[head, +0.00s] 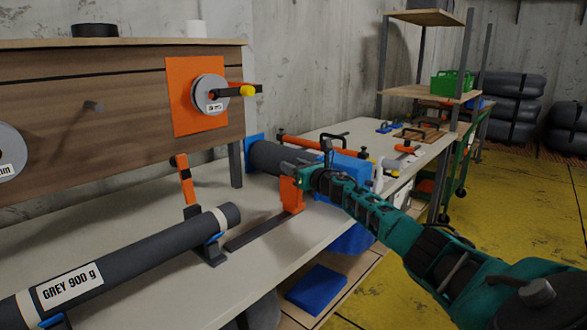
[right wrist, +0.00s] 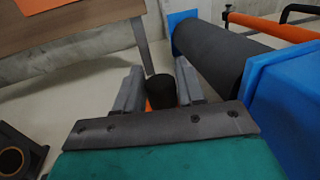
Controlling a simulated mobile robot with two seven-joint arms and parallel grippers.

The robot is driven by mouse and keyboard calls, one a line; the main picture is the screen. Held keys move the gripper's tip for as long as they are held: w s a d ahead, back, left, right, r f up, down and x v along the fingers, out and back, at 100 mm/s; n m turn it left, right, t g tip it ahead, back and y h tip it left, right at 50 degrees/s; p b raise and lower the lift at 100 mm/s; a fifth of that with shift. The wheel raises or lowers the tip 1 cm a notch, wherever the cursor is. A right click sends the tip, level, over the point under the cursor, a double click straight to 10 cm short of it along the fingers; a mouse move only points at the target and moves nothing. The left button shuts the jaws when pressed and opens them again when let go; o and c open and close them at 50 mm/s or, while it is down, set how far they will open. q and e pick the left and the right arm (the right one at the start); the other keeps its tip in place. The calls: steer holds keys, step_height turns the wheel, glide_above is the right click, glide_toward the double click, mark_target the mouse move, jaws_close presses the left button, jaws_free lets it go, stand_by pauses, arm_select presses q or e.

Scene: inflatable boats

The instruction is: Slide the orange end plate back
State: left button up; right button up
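The orange end plate (head: 291,196) stands upright on the bench at the far right end of a dark rail. My right gripper (head: 291,168) is at its top. In the right wrist view a black round knob (right wrist: 160,90) lies between the two fingers of this gripper (right wrist: 160,86), with a strip of orange showing beside and below it. The fingers are apart, one on each side of the knob; whether they press on it is unclear. My fingers and wrist hide part of the plate. My left gripper is out of view.
A dark roll labelled GREY 900 g (head: 110,268) lies on a stand left of the rail (head: 258,232). A blue housing (head: 350,165) with a dark roller (head: 272,157) is close beside my right gripper. A wooden panel (head: 110,125) with an orange plate and disc stands behind.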

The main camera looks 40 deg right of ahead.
steer(key=shift+o, duration=1.4)
steer(key=shift+d+r, duration=0.15)
steer(key=shift+d, duration=0.3)
steer(key=shift+o, duration=0.2)
steer(key=shift+a, duration=0.1)
steer(key=shift+s, duration=0.1)
steer(key=shift+s+a+f, duration=0.15)
steer(key=shift+s+f, duration=0.05)
steer(key=shift+s, duration=0.3)
steer(key=s+a, duration=0.1)
steer(key=s, duration=1)
steer(key=shift+s+a+r+p, duration=0.15)
steer(key=shift+s+a+p, duration=0.15)
steer(key=shift+s+p, duration=0.1)
steer(key=shift+w, duration=0.1)
